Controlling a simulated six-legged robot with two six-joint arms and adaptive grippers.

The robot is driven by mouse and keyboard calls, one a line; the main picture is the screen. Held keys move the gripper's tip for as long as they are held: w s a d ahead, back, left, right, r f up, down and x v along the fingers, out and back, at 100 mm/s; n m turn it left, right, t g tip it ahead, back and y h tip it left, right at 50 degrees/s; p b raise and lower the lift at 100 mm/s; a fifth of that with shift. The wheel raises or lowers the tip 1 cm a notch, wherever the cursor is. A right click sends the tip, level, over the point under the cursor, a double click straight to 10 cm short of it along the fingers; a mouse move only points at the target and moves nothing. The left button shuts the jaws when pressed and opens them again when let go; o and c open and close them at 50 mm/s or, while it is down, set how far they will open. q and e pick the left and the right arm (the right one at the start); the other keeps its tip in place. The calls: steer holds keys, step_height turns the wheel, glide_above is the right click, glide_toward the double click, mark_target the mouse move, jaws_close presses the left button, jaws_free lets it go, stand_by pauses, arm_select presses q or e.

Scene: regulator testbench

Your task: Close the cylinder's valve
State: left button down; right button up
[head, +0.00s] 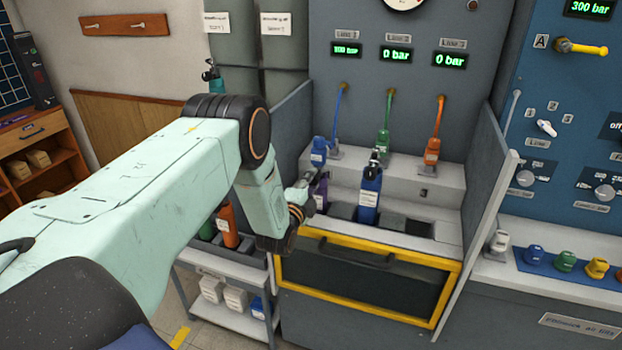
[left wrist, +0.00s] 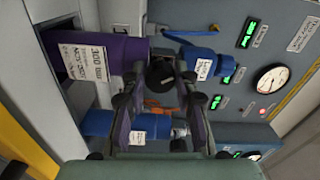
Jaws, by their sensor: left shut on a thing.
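A purple cylinder (head: 320,190) stands in the left slot of the bench bay, partly hidden by my left gripper. In the left wrist view the purple cylinder (left wrist: 110,60) carries a white 300 bar label. Its black valve knob (left wrist: 160,74) lies between the fingertips of my left gripper (left wrist: 160,85), which is shut on it. A blue regulator (head: 318,150) sits at the top of this cylinder and also shows in the left wrist view (left wrist: 205,66). In the head view my left gripper (head: 302,186) reaches in from the left. My right gripper is not in view.
A blue cylinder (head: 370,193) stands close to the right of the purple one. Green (head: 383,143) and orange (head: 433,150) connectors hang behind. Line 1 reads 100 bar; Lines 2 and 3 read 0 bar. Grey side walls (head: 490,195) and a yellow-framed front (head: 370,252) enclose the bay.

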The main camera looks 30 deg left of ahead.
arm_select(q)
steer(key=shift+m+p, duration=1.05)
steer(key=shift+m, duration=2.25)
steer(key=c, duration=1)
jaws_free()
steer(key=v, duration=1.2)
